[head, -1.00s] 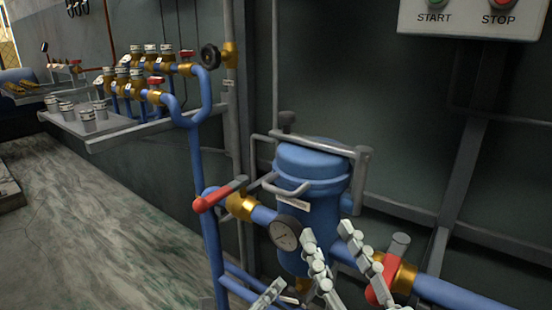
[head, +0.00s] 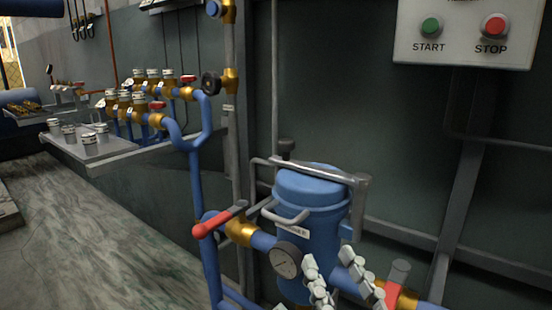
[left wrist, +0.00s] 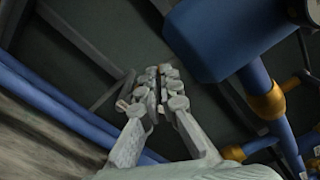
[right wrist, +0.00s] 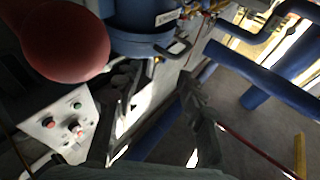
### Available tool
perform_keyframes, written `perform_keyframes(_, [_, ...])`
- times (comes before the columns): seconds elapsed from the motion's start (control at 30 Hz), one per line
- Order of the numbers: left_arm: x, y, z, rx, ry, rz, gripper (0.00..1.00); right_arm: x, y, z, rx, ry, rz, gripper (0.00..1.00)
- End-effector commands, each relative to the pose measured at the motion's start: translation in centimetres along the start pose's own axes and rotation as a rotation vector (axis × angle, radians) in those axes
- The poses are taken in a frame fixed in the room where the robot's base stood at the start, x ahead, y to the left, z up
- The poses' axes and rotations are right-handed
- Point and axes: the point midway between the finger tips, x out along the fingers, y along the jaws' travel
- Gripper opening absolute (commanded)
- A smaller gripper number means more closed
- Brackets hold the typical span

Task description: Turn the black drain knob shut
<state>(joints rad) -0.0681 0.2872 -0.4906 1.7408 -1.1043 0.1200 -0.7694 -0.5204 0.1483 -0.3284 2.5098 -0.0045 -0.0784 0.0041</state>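Two black knobs show in the head view: a round black knob (head: 211,83) on a brass valve at upper left, and a small dark knob (head: 286,146) above the blue vessel (head: 311,190). I cannot tell whether either is the drain knob. The vessel's underside is hidden. My right gripper (head: 340,275) is in front of the vessel's lower part, its fingers apart and empty; its fingers also show spread in the right wrist view (right wrist: 157,95). My left gripper (left wrist: 160,85) shows only in the left wrist view, fingers together, near a blue body; no knob is visible between them.
A red-handled lever (head: 219,221) and a pressure gauge (head: 285,260) sit left of the vessel, a red-handled valve (head: 395,285) right. The START/STOP box (head: 463,33) is at upper right. A shelf (head: 120,152) with valves and caps is at left. Floor is open at left.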

Motion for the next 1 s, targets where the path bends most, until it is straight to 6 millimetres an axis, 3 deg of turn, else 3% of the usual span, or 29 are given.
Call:
perform_keyframes(0.17, [-1.1, 0.1, -0.1, -0.001, 0.003, 0.000, 0.00, -0.1, 0.0, 0.2, 0.000, -0.001, -0.001, 0.40])
perform_keyframes(0.53, [-5.4, 0.2, 0.1, 0.002, -0.001, 0.003, 0.00, -0.3, 0.0, 0.8, -0.001, -0.001, -0.002, 0.40])
perform_keyframes(0.87, [-6.0, 0.1, 0.3, 0.003, -0.003, 0.003, 0.00, -0.3, 0.0, 0.8, -0.001, -0.001, -0.002, 0.40])
perform_keyframes(1.0, [-6.1, -0.7, 0.4, -0.045, -0.014, -0.009, 0.00, -0.3, 0.0, 0.8, -0.001, 0.000, -0.002, 0.25])
